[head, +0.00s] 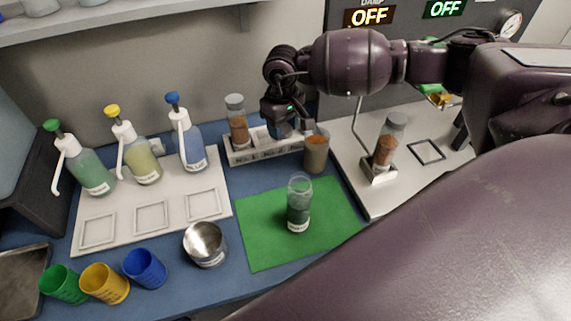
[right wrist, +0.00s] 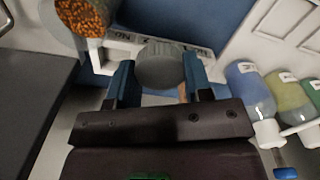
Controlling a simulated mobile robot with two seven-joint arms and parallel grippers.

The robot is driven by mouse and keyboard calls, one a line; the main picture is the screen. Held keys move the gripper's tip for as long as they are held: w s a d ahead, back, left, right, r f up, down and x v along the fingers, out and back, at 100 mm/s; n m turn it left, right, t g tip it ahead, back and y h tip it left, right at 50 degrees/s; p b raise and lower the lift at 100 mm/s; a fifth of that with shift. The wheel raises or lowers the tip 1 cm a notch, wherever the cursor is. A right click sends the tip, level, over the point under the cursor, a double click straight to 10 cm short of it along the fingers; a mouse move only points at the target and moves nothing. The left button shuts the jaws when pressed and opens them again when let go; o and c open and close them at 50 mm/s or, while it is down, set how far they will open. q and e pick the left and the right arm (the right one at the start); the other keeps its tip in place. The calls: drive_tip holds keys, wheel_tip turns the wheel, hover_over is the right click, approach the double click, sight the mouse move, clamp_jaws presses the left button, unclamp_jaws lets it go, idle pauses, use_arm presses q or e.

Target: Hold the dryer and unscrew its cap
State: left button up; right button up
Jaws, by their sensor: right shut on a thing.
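My right gripper (head: 283,122) is over the white rack at the back. In the right wrist view its fingers (right wrist: 158,82) are on either side of a grey ribbed cap (right wrist: 160,63), and it is shut on this cap. Whether a bottle hangs under the cap is hidden. A clear jar (head: 298,205) with dark contents stands upright on the green mat (head: 262,250), with no grey cap visible on it. Grey-capped bottles of orange beads stand in the rack's left end (head: 237,122) and in a holder (head: 388,142) at right. I cannot tell which is the dryer. My left gripper is out of view.
A jar of brown grains (head: 316,152) stands at the right end of the rack (head: 243,157). Pump bottles stand on a white board (head: 125,222) at left. A steel cup (head: 205,243) and coloured cups (head: 103,284) stand in front.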

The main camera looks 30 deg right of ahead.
sight(283, 173)
wheel_tip(283, 173, down, 16)
idle(0.6)
drive_tip(key=shift+f, duration=0.1)
drive_tip(key=shift+f, duration=0.1)
drive_tip(key=o, duration=1)
wheel_tip(283, 173, up, 12)
drive_tip(key=shift+r, duration=0.2)
